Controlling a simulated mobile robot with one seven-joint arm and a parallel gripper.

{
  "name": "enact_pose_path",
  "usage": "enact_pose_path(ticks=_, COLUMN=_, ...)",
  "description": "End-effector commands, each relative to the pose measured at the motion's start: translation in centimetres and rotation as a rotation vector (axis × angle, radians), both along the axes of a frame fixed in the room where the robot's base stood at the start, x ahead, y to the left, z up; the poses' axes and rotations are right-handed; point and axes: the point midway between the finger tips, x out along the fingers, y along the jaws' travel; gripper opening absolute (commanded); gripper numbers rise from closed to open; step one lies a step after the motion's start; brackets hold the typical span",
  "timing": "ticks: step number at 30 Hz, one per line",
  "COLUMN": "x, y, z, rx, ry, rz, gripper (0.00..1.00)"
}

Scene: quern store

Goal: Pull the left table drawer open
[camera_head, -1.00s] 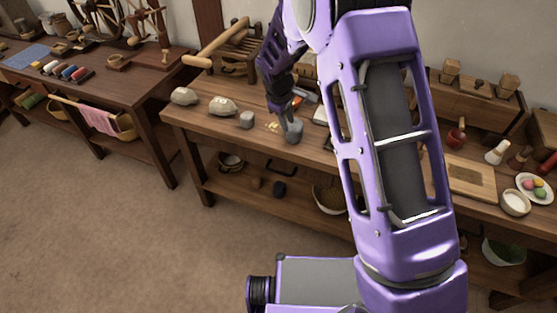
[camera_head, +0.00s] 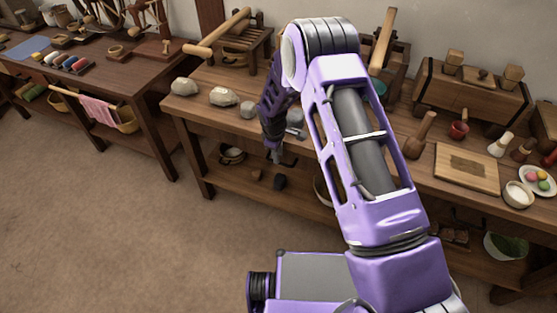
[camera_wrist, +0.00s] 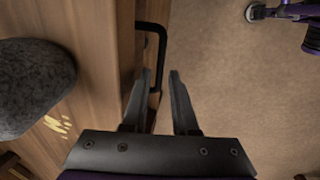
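The black bar handle (camera_wrist: 162,45) of the drawer shows in the wrist view, standing out from the wooden drawer front (camera_wrist: 141,50) along the table edge. My gripper (camera_wrist: 160,75) is open, one finger on each side of the handle's lower part in this view. I cannot tell whether either finger touches it. In the head view my gripper (camera_head: 276,157) points down at the table's front edge, and my arm hides the handle. The drawer looks shut, though its front is seen nearly edge-on.
A dark grey stone (camera_wrist: 32,85) lies on the table top beside yellow flecks. Several pale stones (camera_head: 223,96) lie along the table (camera_head: 205,108). A lower shelf (camera_head: 225,178) holds bowls and small dark objects. The floor (camera_head: 110,220) in front is clear.

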Motion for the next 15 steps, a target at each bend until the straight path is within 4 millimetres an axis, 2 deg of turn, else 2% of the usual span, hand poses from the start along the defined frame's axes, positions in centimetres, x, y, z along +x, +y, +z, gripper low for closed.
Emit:
enact_pose_path(ticks=1, x=0.1, y=-0.1, z=-1.0, rx=-0.001, ry=0.001, rz=0.000, gripper=0.27)
enact_pose_path(ticks=6, x=0.5, y=-0.2, z=-2.6, rx=0.000, ry=-0.001, rz=0.000, gripper=0.27)
enact_pose_path(ticks=15, x=0.6, y=-0.2, z=-3.1, rx=0.001, ry=-0.001, rz=0.000, gripper=0.27)
